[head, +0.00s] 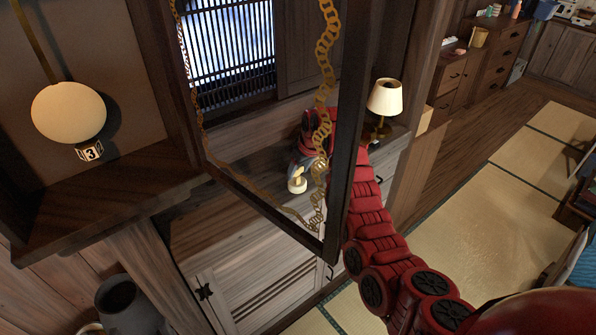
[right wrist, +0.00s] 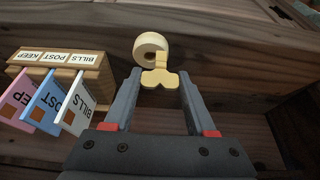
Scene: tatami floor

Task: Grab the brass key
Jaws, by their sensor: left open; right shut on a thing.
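The brass key shows as a pale yellow piece (right wrist: 158,78) in the right wrist view, with a thick ring (right wrist: 150,45) at its far end. My right gripper (right wrist: 159,86) is shut on it, with the piece between the fingertips. I cannot tell whether the key touches the wood. My left gripper is not in view.
A letter rack (right wrist: 62,60) marked BILLS, POST and KEEP stands left of the fingers. A dark frame with a gold chain (head: 324,60) hangs in front of the cabinet (head: 250,260).

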